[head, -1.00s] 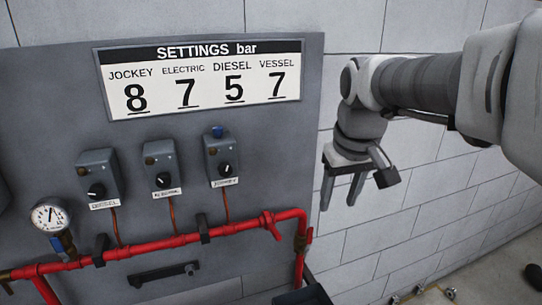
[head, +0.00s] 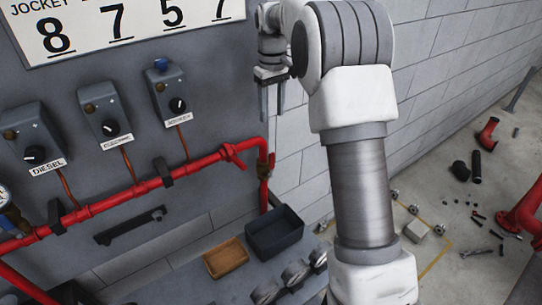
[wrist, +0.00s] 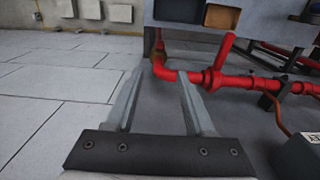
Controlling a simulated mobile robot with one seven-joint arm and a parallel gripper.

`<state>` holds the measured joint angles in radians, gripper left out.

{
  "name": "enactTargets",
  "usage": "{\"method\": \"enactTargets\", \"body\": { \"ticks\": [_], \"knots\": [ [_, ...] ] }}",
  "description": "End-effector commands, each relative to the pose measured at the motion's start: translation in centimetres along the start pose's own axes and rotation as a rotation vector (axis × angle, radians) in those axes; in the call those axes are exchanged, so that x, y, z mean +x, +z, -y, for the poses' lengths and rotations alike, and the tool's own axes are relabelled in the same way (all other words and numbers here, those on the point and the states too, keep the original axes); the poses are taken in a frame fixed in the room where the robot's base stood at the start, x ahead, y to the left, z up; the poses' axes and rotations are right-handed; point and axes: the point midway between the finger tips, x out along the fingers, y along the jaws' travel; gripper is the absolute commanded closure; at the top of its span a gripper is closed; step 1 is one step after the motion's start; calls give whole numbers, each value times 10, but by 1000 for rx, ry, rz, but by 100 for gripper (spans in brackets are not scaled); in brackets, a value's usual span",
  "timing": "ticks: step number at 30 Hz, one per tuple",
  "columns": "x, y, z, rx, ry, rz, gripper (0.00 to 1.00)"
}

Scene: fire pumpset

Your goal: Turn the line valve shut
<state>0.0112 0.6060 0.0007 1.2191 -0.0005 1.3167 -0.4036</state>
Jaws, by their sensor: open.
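A red lever valve (head: 232,154) sits on the red pipe (head: 130,190) near its right end, just before the pipe bends down. Its lever also shows in the wrist view (wrist: 224,50), sticking out across the pipe. My gripper (head: 273,113) is open and empty, with its fingers pointing down, above and a little right of the valve in the head view. In the wrist view the open fingers (wrist: 160,74) reach toward the pipe's bend, with the valve just right of the right fingertip. No contact with the valve shows.
Switch boxes labelled DIESEL (head: 35,140) and others hang above the pipe on the grey panel. A dark bin (head: 275,232) and a brown tray (head: 226,258) lie below. Loose red pipe parts (head: 488,133) and small pieces lie on the floor at right.

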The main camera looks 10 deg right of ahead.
Motion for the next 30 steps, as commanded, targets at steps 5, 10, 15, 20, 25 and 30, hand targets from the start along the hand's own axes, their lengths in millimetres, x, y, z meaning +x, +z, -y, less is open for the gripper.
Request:
{"method": "enactTargets", "body": {
  "ticks": [5, 10, 15, 20, 25, 30],
  "knots": [
    [25, 1, 0, 0, -2, 4, 46],
    [61, 1, 1, 0, -2, 5, 46],
    [99, 1, 1, 0, -3, 5, 46],
    [131, 1, 1, 0, -2, 3, 46],
    [156, 1, 0, 0, -1, 2, 46],
    [168, 0, 0, 0, 0, 0, 46]
  ]
}}
